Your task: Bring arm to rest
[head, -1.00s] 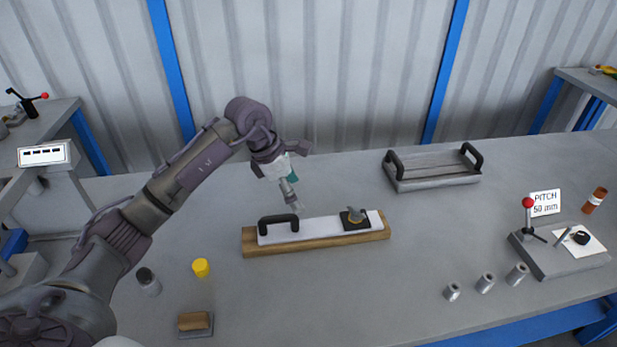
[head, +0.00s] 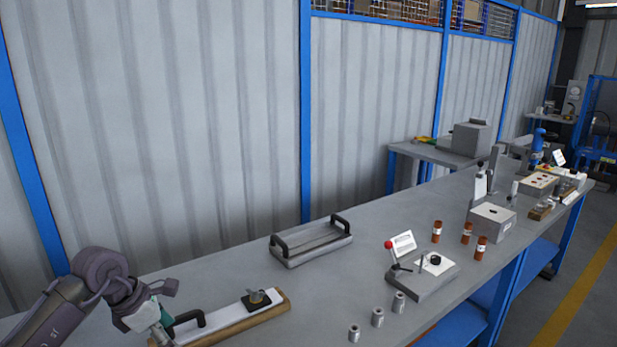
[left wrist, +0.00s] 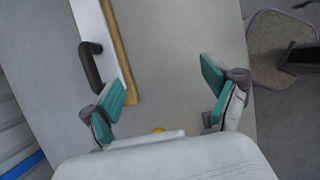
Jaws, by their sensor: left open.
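My left arm comes in at the lower left of the head view. My left gripper (head: 158,330) is beside the black handle (head: 186,321) of the white plate on a wooden board (head: 270,312). In the left wrist view my left gripper (left wrist: 165,84) is open, with teal finger pads apart and nothing between them. The black handle (left wrist: 91,66) is up and to the left of the pads there, apart from them. My right gripper is not in view.
A grey tray with two black handles (head: 312,243) lies at the back of the bench. A red-knobbed fixture (head: 422,278), several small metal cylinders (head: 377,317) and brown bottles (head: 467,233) stand to the right. A corrugated wall (head: 200,130) is behind.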

